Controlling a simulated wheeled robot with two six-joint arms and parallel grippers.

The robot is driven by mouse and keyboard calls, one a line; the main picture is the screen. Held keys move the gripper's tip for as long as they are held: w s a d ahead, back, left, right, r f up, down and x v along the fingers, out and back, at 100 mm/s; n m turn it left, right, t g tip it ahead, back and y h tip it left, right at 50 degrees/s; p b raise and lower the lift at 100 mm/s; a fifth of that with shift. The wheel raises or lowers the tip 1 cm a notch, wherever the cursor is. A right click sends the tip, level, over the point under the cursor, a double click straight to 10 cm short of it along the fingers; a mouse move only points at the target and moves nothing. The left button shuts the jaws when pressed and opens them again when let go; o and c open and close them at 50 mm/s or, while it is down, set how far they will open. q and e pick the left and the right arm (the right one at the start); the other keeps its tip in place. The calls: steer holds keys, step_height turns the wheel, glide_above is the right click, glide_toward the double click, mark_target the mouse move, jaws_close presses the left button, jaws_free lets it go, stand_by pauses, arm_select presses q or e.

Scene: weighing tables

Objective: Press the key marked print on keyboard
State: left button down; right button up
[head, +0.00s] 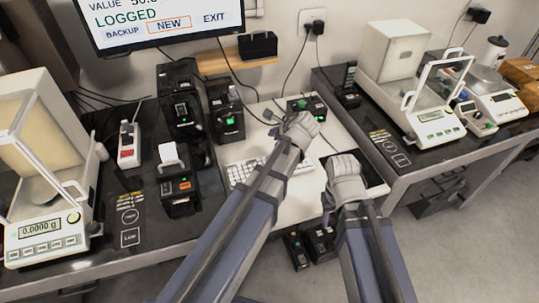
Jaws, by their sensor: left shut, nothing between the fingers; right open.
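The white keyboard (240,171) lies on the pale desk section in the middle of the head view. My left forearm crosses over it and hides its middle; a few keys show to the right of the arm. The key markings are too small to read, so I cannot pick out the print key. My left gripper (270,122) is shut and empty, in the picture just beyond the keyboard's far edge. Its height over the desk is unclear. My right gripper (329,208) is open and empty, to the right of the keyboard near the desk's front edge.
A monitor (160,18) reading LOGGED hangs at the back. A small black printer (177,183) with paper stands left of the keyboard, black devices (180,100) behind it. A black device with a green light (307,107) sits beyond my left gripper. Balances (40,150) stand on both sides.

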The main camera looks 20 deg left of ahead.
arm_select(q)
steer(key=shift+f, duration=0.1)
step_height(320, 180, down, 9)
steer(key=b, duration=0.9)
stand_by(1.8)
steer(key=shift+f+b, duration=0.25)
steer(key=shift+b, duration=0.1)
steer(key=shift+f+b, duration=0.35)
steer(key=shift+f, duration=0.05)
stand_by(0.5)
steer(key=shift+r, duration=0.1)
steer(key=shift+r+p, duration=0.75)
steer(key=shift+p, duration=0.05)
